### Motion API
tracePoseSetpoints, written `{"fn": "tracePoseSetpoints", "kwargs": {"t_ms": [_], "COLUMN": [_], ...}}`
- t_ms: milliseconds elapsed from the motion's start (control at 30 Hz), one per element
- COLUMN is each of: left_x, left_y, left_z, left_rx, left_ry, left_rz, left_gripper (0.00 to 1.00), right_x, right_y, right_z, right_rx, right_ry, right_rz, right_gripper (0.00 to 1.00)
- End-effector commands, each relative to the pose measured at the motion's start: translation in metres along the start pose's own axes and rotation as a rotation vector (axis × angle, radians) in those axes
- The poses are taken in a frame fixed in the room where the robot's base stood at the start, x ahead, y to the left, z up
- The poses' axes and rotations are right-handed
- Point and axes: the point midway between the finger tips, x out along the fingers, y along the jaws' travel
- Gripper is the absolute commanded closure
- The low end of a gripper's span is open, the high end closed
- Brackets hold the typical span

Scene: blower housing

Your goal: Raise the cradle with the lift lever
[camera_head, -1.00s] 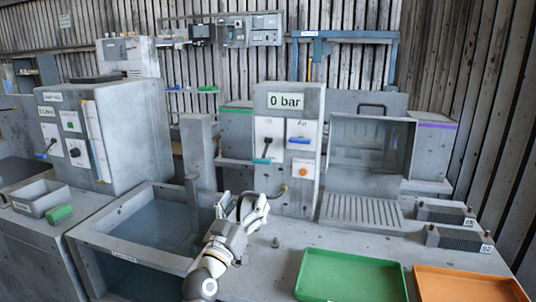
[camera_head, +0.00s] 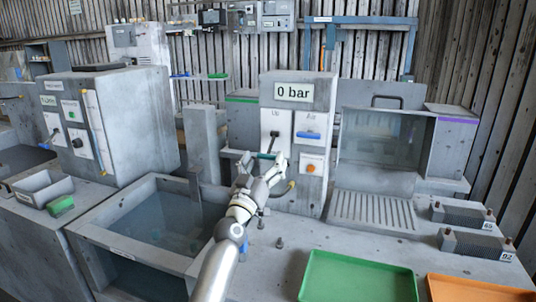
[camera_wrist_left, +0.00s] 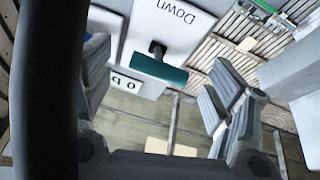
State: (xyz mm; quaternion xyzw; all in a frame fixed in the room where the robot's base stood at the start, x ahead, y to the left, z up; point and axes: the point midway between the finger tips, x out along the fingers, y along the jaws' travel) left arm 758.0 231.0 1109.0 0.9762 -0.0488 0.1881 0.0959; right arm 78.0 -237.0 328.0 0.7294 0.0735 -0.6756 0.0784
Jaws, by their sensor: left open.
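The lift lever (camera_head: 271,144) is on the grey panel with the 0 bar display, on a white plate marked Up at its top. Its dark stem slants down, and my gripper partly covers its teal handle. In the left wrist view the teal handle (camera_wrist_left: 157,70) lies between the two finger pads, near the word Down, with gaps on both sides. My left gripper (camera_head: 262,164) is open in front of the lever; its spread fingers also show in the left wrist view (camera_wrist_left: 160,85). I cannot make out the cradle. My right gripper is not in view.
An open tank (camera_head: 150,235) with liquid is at the left. A blue Air lever (camera_head: 308,135) and orange button (camera_head: 310,168) sit right of the lift lever. Green (camera_head: 358,280) and orange (camera_head: 480,290) trays lie in front. A yellow-tipped hose (camera_head: 290,186) is close to my gripper.

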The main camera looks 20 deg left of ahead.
Motion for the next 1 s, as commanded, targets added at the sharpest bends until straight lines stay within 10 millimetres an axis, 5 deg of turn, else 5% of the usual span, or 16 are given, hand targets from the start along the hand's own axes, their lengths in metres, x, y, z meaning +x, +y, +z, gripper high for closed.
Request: {"fn": "tracePoseSetpoints", "kwargs": {"t_ms": [300,667,1000], "left_x": [0.029,0.031,0.031], "left_y": [0.0,0.0,0.0], "left_z": [0.0,0.0,0.0], "left_rx": [0.001,0.0,0.0], "left_ry": [0.001,0.0,0.0], "left_rz": [0.0,0.0,0.0], "left_gripper": [0.21,0.21,0.65], "right_x": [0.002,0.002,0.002], "right_y": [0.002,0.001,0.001], "right_z": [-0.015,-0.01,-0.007], "right_rx": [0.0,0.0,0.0], "right_ry": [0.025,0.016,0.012], "right_rz": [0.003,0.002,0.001], "right_gripper": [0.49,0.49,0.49]}}
